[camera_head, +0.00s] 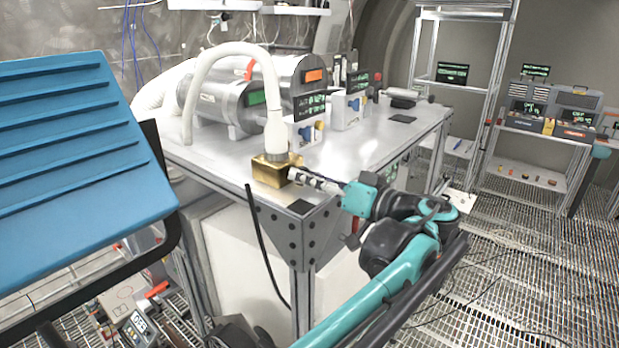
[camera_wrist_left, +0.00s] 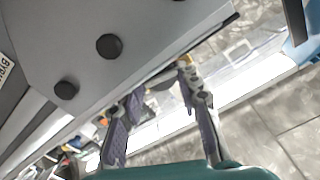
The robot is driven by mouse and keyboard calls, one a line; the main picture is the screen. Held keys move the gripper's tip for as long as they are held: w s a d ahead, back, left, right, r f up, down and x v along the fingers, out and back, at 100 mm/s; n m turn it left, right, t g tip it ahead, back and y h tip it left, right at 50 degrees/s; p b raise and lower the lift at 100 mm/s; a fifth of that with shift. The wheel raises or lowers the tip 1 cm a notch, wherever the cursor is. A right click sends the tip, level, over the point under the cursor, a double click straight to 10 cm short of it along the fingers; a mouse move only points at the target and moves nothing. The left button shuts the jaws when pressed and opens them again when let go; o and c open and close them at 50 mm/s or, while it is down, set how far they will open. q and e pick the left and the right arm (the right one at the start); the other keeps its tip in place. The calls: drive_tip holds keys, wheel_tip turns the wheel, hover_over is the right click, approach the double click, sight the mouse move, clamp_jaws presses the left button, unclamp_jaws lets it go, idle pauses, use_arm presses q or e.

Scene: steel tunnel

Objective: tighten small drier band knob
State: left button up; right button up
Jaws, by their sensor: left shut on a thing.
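My left gripper (camera_head: 298,176) reaches in at the table's near corner, its fingertips against the right side of a brass block (camera_head: 268,171). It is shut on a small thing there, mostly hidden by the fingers. In the left wrist view the gripper (camera_wrist_left: 158,92) shows its two fingers beside the table's corner plate (camera_wrist_left: 85,45); what lies between them is unclear. The smaller steel drum with a green label (camera_head: 233,106) lies behind the block, before a larger drum with an orange label (camera_head: 311,76). I cannot clearly make out a band knob. My right gripper is not in view.
A white hose (camera_head: 276,128) arches down onto the brass block. Gauge boxes with knobs (camera_head: 304,133) stand behind it on the steel table (camera_head: 375,145). A blue ribbed panel (camera_head: 75,140) fills the left. Grated floor (camera_head: 520,265) is open at right.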

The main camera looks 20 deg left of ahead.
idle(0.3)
use_arm(q)
drive_tip(key=o, duration=1.2)
drive_tip(key=shift+c, duration=0.2)
